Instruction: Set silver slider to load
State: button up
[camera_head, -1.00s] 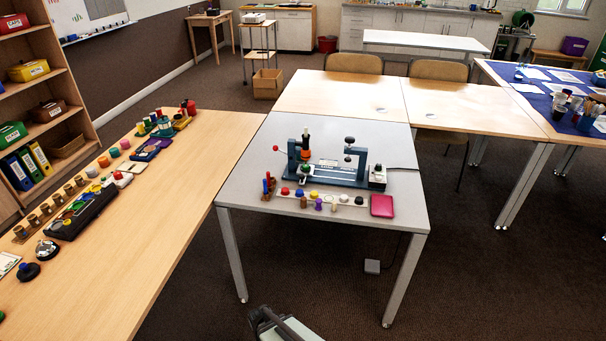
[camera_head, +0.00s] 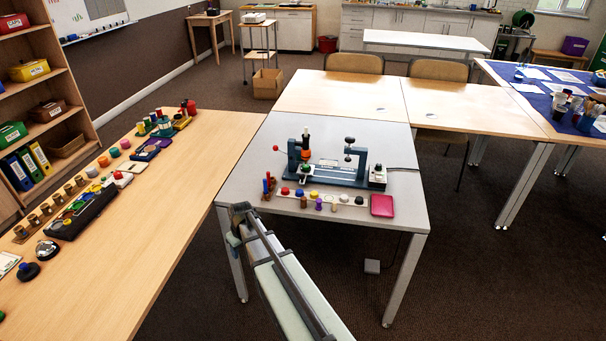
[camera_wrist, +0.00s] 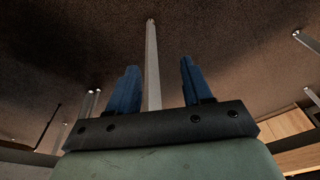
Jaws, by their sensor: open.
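A dark blue bench machine (camera_head: 340,179) stands on the grey table, with an orange and black upright part (camera_head: 305,143) at its left and a grey knobbed post (camera_head: 348,150) at its right. The silver slider and any load mark are too small to tell apart on it. In the wrist view my gripper (camera_wrist: 157,80) is open, its two blue fingers apart with nothing between them. It points at the brown floor and a grey table leg (camera_wrist: 152,60). In the head view my arm (camera_head: 275,260) rises at the grey table's front left edge, apart from the machine.
A strip with several coloured knobs (camera_head: 325,197) lies in front of the machine, and a pink-red pad (camera_head: 382,206) is to its right. A small control box (camera_head: 377,177) stands at the machine's right end. The wooden table (camera_head: 150,220) at left holds many objects.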

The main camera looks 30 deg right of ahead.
jog(key=w+d+r+t, duration=0.1)
jog(key=w+d+r, duration=0.2)
jog(key=w+r, duration=0.1)
jog(key=w+d+r+t, duration=0.1)
jog(key=w+d+r, duration=0.2)
jog(key=r, duration=0.4)
jog(key=w+d+r+t, duration=0.1)
jog(key=w+d+r, duration=0.2)
jog(key=r, duration=0.3)
jog(key=shift+w+r, duration=0.2)
jog(key=shift+w, duration=0.65)
jog(key=d+r, duration=0.4)
jog(key=d, duration=0.3)
jog(key=m, duration=0.2)
send_near(302, 175)
jog(key=shift+h, duration=0.3)
jog(key=x, duration=0.8)
jog(key=shift+a+f, duration=0.2)
jog(key=shift+a, duration=0.05)
grip_shut()
